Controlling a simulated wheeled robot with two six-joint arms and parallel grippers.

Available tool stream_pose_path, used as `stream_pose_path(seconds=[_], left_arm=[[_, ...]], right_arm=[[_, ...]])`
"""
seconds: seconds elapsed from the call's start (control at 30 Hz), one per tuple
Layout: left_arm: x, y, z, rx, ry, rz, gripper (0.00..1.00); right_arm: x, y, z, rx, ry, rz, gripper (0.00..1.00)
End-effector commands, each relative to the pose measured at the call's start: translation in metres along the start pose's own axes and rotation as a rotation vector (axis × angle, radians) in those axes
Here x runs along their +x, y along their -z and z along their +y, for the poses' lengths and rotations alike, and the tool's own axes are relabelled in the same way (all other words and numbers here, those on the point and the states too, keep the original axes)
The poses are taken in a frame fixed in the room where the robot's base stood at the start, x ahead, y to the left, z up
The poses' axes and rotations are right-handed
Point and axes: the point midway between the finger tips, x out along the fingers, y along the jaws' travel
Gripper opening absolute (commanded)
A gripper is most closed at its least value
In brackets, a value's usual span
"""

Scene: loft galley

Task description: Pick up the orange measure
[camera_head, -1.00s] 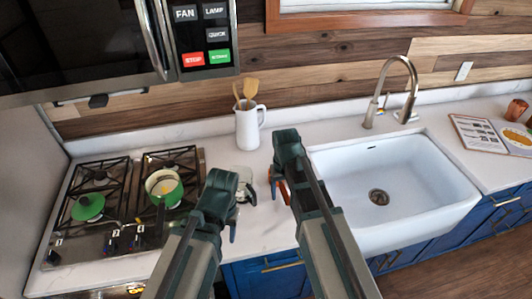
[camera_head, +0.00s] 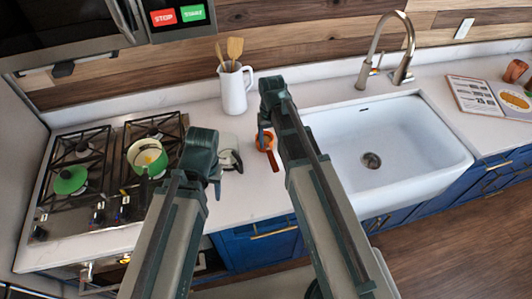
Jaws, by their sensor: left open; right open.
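The orange measure (camera_head: 265,141) lies on the white counter between the stove and the sink, its handle pointing toward the front edge. My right gripper (camera_head: 264,118) is open at the measure's far left side, above or beside it; I cannot tell whether it touches. The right arm hides part of the space to its right. My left gripper (camera_head: 214,178) is open and empty, to the left of the measure and in front of a glass kettle or jug (camera_head: 229,150) with a black handle.
A white pitcher (camera_head: 234,92) with wooden utensils stands behind. The stove (camera_head: 105,170) on the left holds a green pot (camera_head: 147,157) and a green lid (camera_head: 70,180). The white sink (camera_head: 400,140) and its faucet (camera_head: 402,75) are on the right. A microwave (camera_head: 175,18) hangs above.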

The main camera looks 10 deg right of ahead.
Motion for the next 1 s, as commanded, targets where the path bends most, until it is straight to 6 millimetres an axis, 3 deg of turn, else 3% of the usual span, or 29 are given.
stream_pose_path(seconds=[0.03, 0.2, 0.63, 1.0], left_arm=[[0.015, 0.001, 0.001, 0.002, 0.0, 0.0, 0.5], [0.037, 0.002, 0.003, 0.005, 0.001, 0.0, 0.5], [0.048, 0.003, 0.004, 0.005, 0.001, 0.0, 0.5], [0.091, 0.005, 0.008, 0.004, 0.001, 0.0, 0.5]], right_arm=[[0.015, 0.0, 0.0, 0.0, 0.0, 0.0, 0.65], [0.037, 0.0, 0.0, 0.0, 0.0, 0.0, 0.65], [0.048, -0.001, 0.0, 0.0, 0.0, 0.0, 0.65], [0.091, -0.006, 0.002, 0.0, 0.0, 0.0, 0.65]])
